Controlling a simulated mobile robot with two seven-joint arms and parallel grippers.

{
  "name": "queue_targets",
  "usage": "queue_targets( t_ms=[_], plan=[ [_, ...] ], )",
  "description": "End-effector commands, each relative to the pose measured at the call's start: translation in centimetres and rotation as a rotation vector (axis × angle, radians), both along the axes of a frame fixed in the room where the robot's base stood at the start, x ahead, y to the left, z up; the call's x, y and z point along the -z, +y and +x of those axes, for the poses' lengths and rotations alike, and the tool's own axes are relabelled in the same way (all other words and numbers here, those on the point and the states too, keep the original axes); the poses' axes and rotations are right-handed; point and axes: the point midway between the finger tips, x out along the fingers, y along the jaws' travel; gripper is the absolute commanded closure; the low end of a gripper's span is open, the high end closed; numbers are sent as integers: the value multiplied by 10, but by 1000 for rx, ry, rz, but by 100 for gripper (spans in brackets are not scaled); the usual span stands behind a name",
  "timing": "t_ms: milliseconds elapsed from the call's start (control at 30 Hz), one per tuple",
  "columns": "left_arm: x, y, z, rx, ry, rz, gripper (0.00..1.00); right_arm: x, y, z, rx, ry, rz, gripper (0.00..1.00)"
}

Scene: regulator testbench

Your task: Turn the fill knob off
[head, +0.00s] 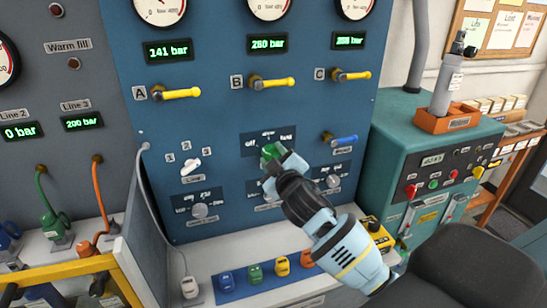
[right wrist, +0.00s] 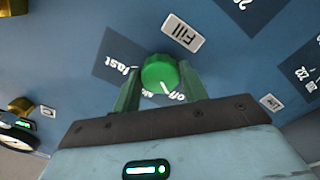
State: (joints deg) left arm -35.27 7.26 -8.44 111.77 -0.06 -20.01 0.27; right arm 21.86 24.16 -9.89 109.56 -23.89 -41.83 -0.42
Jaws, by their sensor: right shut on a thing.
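The fill knob (right wrist: 160,72) is round and green, on a dark plate of the blue panel, with off, slow and fast marks around it. Its white pointer line shows in the right wrist view on the side of the slow and off words, seemingly close to off; the exact setting is hard to tell. A "Fill" label (right wrist: 183,32) is beside the plate. My right gripper (right wrist: 159,80) is shut on the knob, one green finger on each side. In the head view my right gripper (head: 272,156) reaches the panel and mostly hides the knob. My left gripper is not in view.
Yellow valve handles A (head: 181,94), B (head: 278,83) and C (head: 355,75) and a blue handle (head: 345,140) stick out of the panel. A white line selector (head: 191,166) is left of my gripper. A teal cabinet (head: 420,140) stands at right.

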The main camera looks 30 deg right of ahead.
Motion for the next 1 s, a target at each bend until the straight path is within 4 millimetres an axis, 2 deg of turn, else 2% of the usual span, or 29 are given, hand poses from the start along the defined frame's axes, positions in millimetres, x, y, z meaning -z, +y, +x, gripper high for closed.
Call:
queue_targets(
  t_ms=[233,700,733,867,1000],
  plan=[
    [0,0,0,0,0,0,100,0,0,0,0,16,-60,80],
    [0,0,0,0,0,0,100,0,0,0,1,18,-73,80],
    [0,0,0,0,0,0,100,0,0,0,1,18,-73,53],
    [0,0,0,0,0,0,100,0,0,0,1,18,-72,36],
    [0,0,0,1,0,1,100,0,0,0,1,18,-71,35]
  ],
)
